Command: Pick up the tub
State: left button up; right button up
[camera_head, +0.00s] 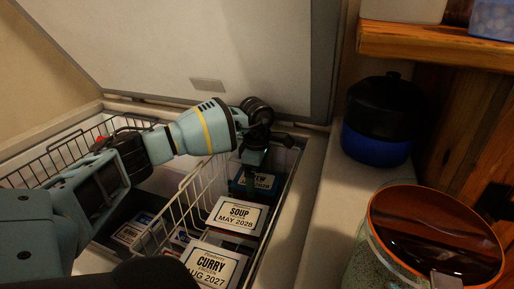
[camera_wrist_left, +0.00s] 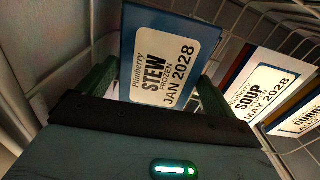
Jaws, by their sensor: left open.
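The tub labelled "STEW JAN 2028" is blue with a cream label (camera_wrist_left: 163,62); in the head view it is partly hidden behind my gripper (camera_head: 266,182). It sits in the far right part of the open chest freezer. My left gripper (camera_wrist_left: 155,90) is open above it, its green fingers on either side of the tub's near end in the left wrist view. Whether they touch it I cannot tell. In the head view the left gripper (camera_head: 256,160) points down into the freezer. My right gripper is not in view.
A soup tub (camera_head: 237,216) and a curry tub (camera_head: 214,265) stand nearer in the same row. A white wire basket (camera_head: 182,205) borders them on the left. Right of the freezer are a blue-and-black pot (camera_head: 380,140), an orange-lidded jar (camera_head: 435,232) and a pine shelf (camera_head: 430,45).

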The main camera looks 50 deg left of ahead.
aim_at(257, 180)
pick_arm(q)
jog(key=shift+f, duration=1.9)
jog(key=shift+r, duration=0.1)
jog(key=c, duration=1)
jog(key=shift+o, duration=0.2)
jog(key=shift+r, duration=0.1)
jog(key=shift+s+d+r, duration=0.1)
jog(key=shift+r, duration=0.2)
notch_tip(257, 180, up, 11)
jog(key=shift+f+p, duration=0.15)
jog(key=shift+p, duration=0.65)
jog(key=s+d, duration=0.3)
jog(key=s, duration=0.2)
jog(key=s+d, duration=0.2)
jog(key=s, duration=0.3)
jog(key=s+d, duration=0.3)
jog(key=s, duration=0.2)
jog(key=shift+s+d+p, duration=0.3)
jog(key=shift+s, duration=0.1)
jog(key=shift+s+d, duration=0.45)
jog(key=shift+s, duration=0.3)
